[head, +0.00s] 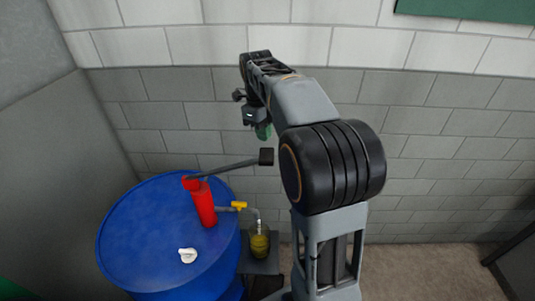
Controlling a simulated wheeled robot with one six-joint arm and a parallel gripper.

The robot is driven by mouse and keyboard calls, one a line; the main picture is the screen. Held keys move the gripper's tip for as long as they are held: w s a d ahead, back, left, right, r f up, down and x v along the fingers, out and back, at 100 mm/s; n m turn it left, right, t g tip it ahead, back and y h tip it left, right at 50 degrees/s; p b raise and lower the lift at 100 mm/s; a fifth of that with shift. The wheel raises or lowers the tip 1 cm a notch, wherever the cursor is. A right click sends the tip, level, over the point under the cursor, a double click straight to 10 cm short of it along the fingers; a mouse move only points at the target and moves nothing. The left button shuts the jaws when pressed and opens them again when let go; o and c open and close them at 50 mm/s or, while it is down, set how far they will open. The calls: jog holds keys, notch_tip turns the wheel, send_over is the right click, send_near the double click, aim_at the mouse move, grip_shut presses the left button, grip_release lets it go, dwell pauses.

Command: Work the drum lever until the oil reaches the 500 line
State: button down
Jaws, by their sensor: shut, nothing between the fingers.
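A red drum pump (202,203) stands on a blue drum (130,250). Its grey lever (228,167) slopes up to the right and ends in a black grip (266,156). My gripper (263,133), with green fingertips, is shut and empty just above the grip; I cannot tell whether they touch. A yellow fitting (238,206) leads to a thin spout over a small jar (259,245). The jar holds yellowish oil. Its lines are too small to read, so the level against the 500 line cannot be told.
The jar stands on a small dark stand (270,265) beside the drum. A white cap (187,255) sits on the drum top. A block wall (435,130) is close behind. A dark-edged grey object (515,262) stands at the lower right, with bare floor before it.

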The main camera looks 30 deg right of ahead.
aim_at(266, 153)
notch_tip(266, 153, down, 3)
jog(key=shift+s+f+b, duration=0.1)
jog(key=shift+b, duration=0.45)
jog(key=shift+d+f+b, duration=0.1)
jog(key=shift+f+b, duration=0.4)
jog(key=shift+f, duration=0.05)
jog(key=shift+s, duration=0.1)
